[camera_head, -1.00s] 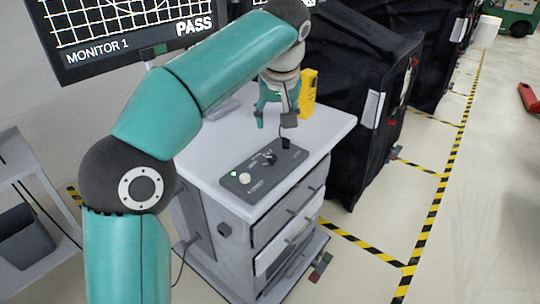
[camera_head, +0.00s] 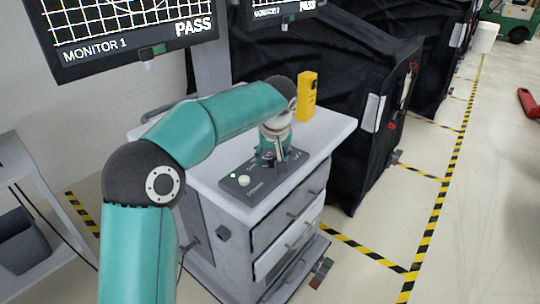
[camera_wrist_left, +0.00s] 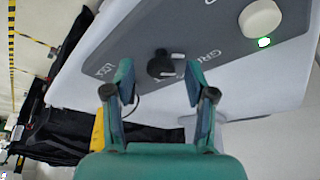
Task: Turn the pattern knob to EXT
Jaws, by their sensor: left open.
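The dark grey control box (camera_head: 241,187) lies on the white cart top, with a pale round button (camera_head: 243,181) at its near left. My left gripper (camera_head: 273,161) is low over the middle of the box and hides part of it. In the left wrist view, a black knob (camera_wrist_left: 161,66) with pale marks sits on the panel (camera_wrist_left: 215,30), just beyond and between the two open fingertips (camera_wrist_left: 160,78). The fingers show apart from the knob, one on each side. The lettering around the knob is partly hidden, and I cannot read EXT. My right gripper is not in view.
A yellow device (camera_head: 307,97) stands upright at the back of the cart top (camera_head: 335,127). Black covered carts (camera_head: 365,120) stand behind and to the right. Monitors (camera_head: 130,30) hang above. The wrist view also shows the pale round button (camera_wrist_left: 260,18) beside a green light.

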